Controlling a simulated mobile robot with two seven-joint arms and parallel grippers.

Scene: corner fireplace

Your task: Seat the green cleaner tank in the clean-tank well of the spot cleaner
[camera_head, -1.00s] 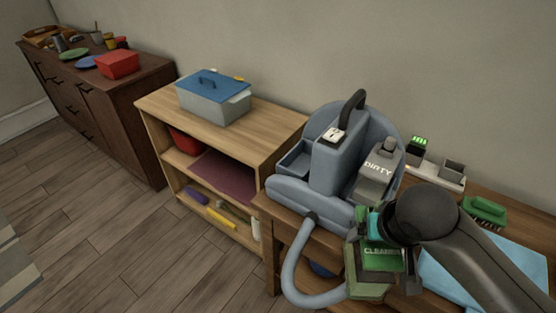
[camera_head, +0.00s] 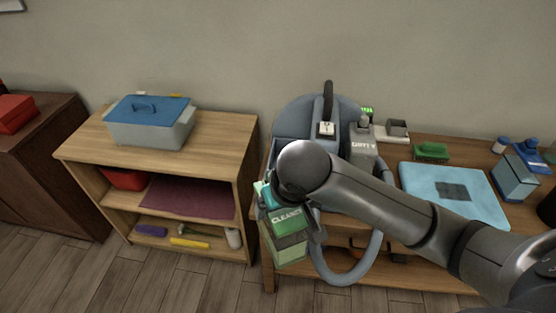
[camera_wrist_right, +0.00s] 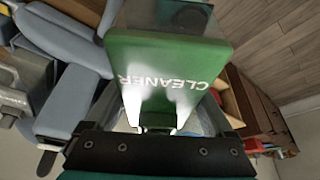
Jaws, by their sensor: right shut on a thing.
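The green cleaner tank (camera_head: 289,240), with CLEANER lettering, hangs in my right gripper (camera_head: 284,206) in front of the spot cleaner's left side, off the table's front edge. In the right wrist view the tank (camera_wrist_right: 172,75) fills the middle, its lettering upside down, with the gripper (camera_wrist_right: 157,128) shut on it. The blue-grey spot cleaner (camera_head: 318,108) stands on the table. Its clean-tank well (camera_head: 290,151) at the left looks empty, though my arm hides its lower front. The DIRTY tank (camera_head: 363,145) sits on the right side. My left gripper is out of view.
The cleaner's hose (camera_head: 350,277) loops below the table front, near the held tank. A wooden shelf (camera_head: 225,135) with a blue-lidded bin (camera_head: 150,125) stands to the left. A green brush (camera_head: 431,151) and a blue cloth (camera_head: 420,180) lie on the table (camera_head: 385,247) at right.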

